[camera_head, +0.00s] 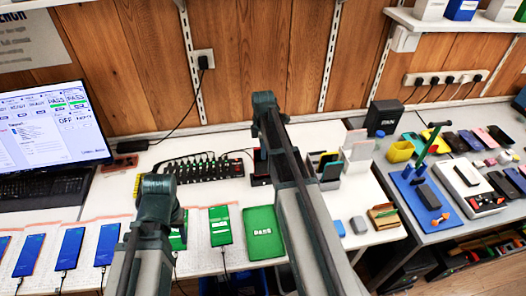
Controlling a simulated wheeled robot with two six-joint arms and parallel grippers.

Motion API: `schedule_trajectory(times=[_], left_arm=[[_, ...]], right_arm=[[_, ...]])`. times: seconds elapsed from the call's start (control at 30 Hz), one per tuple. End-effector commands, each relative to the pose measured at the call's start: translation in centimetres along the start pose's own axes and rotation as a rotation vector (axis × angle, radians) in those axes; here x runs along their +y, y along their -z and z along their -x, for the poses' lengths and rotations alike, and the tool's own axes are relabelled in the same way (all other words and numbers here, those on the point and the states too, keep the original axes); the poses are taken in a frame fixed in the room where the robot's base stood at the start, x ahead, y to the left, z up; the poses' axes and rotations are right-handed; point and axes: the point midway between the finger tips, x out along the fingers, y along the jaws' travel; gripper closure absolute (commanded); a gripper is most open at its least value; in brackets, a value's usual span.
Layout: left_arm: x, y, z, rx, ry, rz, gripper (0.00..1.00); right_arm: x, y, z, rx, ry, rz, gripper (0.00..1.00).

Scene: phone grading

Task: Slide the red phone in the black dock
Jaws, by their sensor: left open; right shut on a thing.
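A dark upright piece with red showing along its lower edge (259,181) stands at the back middle of the white bench, partly behind my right arm. The red likely belongs to the red phone; I cannot separate phone from black dock here. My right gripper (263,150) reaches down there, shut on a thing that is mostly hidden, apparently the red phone. Whether the phone touches or sits in the dock cannot be told. My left gripper (162,215) is open at the front left of the bench, mostly hidden by its own wrist.
A charging hub (205,168) with several cables lies left of my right gripper. Phones with lit screens (221,226) and a green PASS mat (264,233) lie in front. A rack of upright phones (330,163) stands right.

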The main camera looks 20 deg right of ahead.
Motion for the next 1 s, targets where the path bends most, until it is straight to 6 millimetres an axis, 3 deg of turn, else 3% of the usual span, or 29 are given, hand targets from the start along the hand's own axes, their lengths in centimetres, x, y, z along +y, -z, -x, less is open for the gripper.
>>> schedule_trajectory(times=[0.43,1.0], left_arm=[[0.1,0.1,-1.2,0.0,0.0,0.0,0.51],[0.1,0.1,-1.3,0.0,0.0,0.0,0.51]], right_arm=[[0.0,0.0,-1.2,0.0,0.0,0.0,1.0],[0.0,0.0,-1.3,0.0,0.0,0.0,1.0]])
